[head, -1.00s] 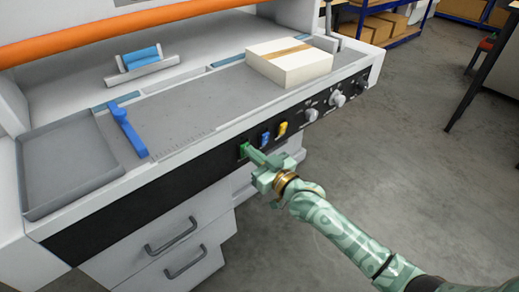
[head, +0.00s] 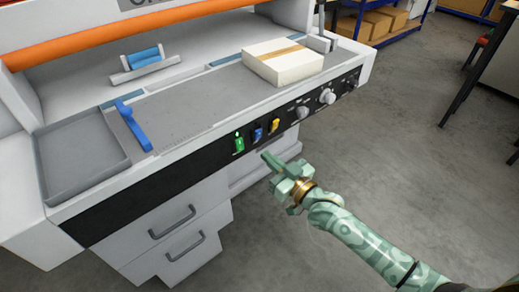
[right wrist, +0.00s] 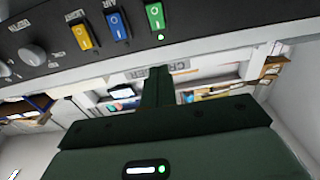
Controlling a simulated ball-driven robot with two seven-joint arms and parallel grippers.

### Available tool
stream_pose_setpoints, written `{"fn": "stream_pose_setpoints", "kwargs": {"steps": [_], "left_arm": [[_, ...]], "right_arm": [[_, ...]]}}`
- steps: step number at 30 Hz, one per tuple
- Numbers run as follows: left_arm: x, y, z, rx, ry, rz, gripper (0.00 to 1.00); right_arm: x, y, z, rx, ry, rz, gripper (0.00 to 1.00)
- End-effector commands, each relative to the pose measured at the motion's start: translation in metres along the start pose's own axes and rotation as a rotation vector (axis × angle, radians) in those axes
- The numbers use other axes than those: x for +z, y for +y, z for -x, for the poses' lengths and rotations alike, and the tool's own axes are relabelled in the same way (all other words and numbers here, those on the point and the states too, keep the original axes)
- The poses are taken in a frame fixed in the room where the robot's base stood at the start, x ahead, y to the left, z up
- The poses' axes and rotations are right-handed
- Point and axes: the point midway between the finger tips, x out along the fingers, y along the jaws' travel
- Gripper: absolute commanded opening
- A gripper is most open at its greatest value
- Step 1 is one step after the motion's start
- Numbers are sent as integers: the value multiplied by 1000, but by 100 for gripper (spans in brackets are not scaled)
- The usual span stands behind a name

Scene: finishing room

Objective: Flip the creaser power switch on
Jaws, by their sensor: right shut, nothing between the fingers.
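The machine's black control panel (head: 180,171) carries a green rocker switch (head: 239,145), a blue rocker switch (head: 258,135) and a yellow rocker switch (head: 274,126). A small green light glows beside the green switch. In the right wrist view the panel is upside down, with the green switch (right wrist: 155,16), its lit green dot, the blue switch (right wrist: 117,24) and the yellow switch (right wrist: 83,33). My right gripper (head: 265,156) is shut and empty, just in front of and below the switches, apart from the panel. My left gripper is out of view.
Grey knobs (head: 327,96) sit on the panel right of the switches. A paper stack (head: 283,64) and a blue lever (head: 132,127) are on the machine bed. Drawers (head: 175,222) are below the panel. The floor (head: 400,150) to the right is clear.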

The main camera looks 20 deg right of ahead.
Motion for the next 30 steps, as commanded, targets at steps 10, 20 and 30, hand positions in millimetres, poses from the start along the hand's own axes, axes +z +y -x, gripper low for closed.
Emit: {"fn": "stream_pose_setpoints", "kwargs": {"steps": [10, 20, 30], "left_arm": [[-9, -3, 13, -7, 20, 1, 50], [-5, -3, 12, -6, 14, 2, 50], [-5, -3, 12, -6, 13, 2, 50]], "right_arm": [[-10, 0, 33, 0, 1, -1, 0], [-9, 0, 34, 0, 0, -1, 0], [29, 10, 40, 13, -116, 51, 0]]}}
